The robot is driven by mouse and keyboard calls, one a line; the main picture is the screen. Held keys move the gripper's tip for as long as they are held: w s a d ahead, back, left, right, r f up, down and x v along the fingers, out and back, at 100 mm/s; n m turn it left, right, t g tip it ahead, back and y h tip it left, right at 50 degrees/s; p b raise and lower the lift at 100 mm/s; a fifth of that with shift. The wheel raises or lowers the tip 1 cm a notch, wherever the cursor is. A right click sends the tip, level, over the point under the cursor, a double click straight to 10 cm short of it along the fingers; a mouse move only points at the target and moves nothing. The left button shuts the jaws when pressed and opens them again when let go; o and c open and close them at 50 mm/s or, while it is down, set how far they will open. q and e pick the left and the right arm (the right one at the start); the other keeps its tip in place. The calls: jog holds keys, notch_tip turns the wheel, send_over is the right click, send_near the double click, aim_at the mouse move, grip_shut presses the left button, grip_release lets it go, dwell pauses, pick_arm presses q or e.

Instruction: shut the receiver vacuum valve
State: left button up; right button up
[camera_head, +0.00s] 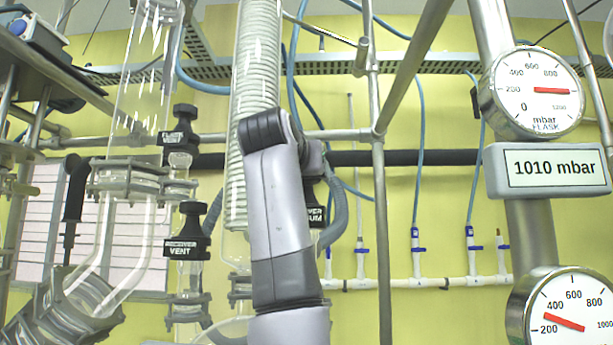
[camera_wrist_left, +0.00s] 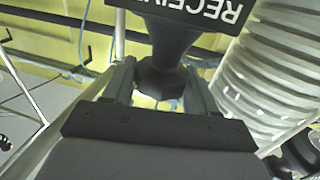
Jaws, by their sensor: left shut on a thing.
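The receiver vacuum valve has a black knob and a black label (camera_head: 315,215), partly hidden behind my left arm in the head view; only the ends of its words show. In the left wrist view its black label (camera_wrist_left: 190,12) reads "RECEIV", upside down, and the faceted black knob (camera_wrist_left: 160,80) is below it. My left gripper (camera_wrist_left: 158,84) is shut on this knob, with one finger on each side. In the head view my left arm hides the gripper. The valve's turn position cannot be told. My right gripper is in neither view.
The receiver vent valve (camera_head: 187,247) and a flask valve (camera_head: 180,140) stand left of my arm. The coiled glass condenser (camera_head: 256,60) is close behind it. A metal post (camera_head: 382,220) stands to the right. A pressure display (camera_head: 552,168) reads 1010 mbar.

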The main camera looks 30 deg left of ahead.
pick_arm(q)
jog(key=shift+m+t+h, duration=0.5)
jog(key=shift+m+h, duration=1.4)
jog(key=shift+h, duration=1)
jog(key=o, duration=0.9)
jog(key=shift+o, duration=0.2)
jog(key=shift+y, duration=0.3)
